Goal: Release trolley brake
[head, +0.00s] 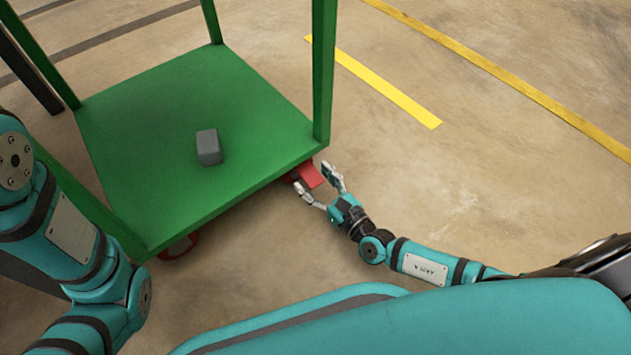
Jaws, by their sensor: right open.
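The green trolley (250,110) stands at the left and centre, with upright posts at its corners. A red brake pedal (308,175) sticks out under its near right corner. My right gripper (318,182) is open at the red pedal, with one finger on each side of it in the picture. I cannot tell whether the fingers touch it. My left arm comes in at the left edge, but its gripper is not in view.
A grey block (208,147) lies on the trolley's deck. Another red wheel part (179,246) shows under the near left corner. Yellow lines (385,88) mark the floor. The concrete floor (480,170) to the right is clear.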

